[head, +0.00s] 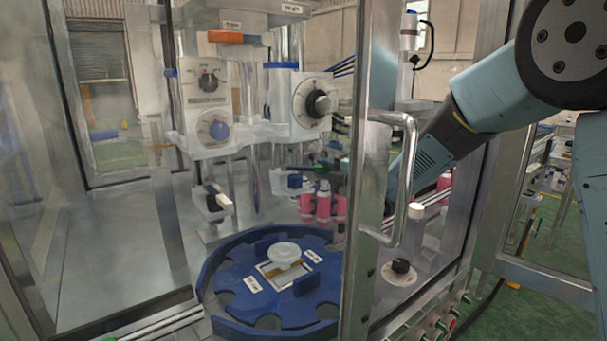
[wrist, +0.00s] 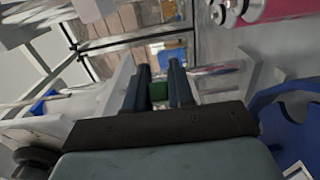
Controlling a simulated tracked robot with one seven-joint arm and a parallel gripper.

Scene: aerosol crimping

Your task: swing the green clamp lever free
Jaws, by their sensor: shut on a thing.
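The green clamp lever (wrist: 159,91) shows as a small green block between the two dark fingers of my gripper (wrist: 161,82) in the wrist view. The fingers are shut on it. In the head view, a small green piece of the lever (head: 320,169) shows just above the pink cans, left of the door post. My gripper is mostly hidden behind that post in the head view. Most of the lever is covered by the fingers, so I cannot tell its angle.
A metal door post (head: 366,150) with a handle (head: 408,180) stands before my arm. Pink cans (head: 323,203) stand close below the lever. A blue notched turntable (head: 225,285) lies lower. White dial units (head: 207,85) hang at the upper left.

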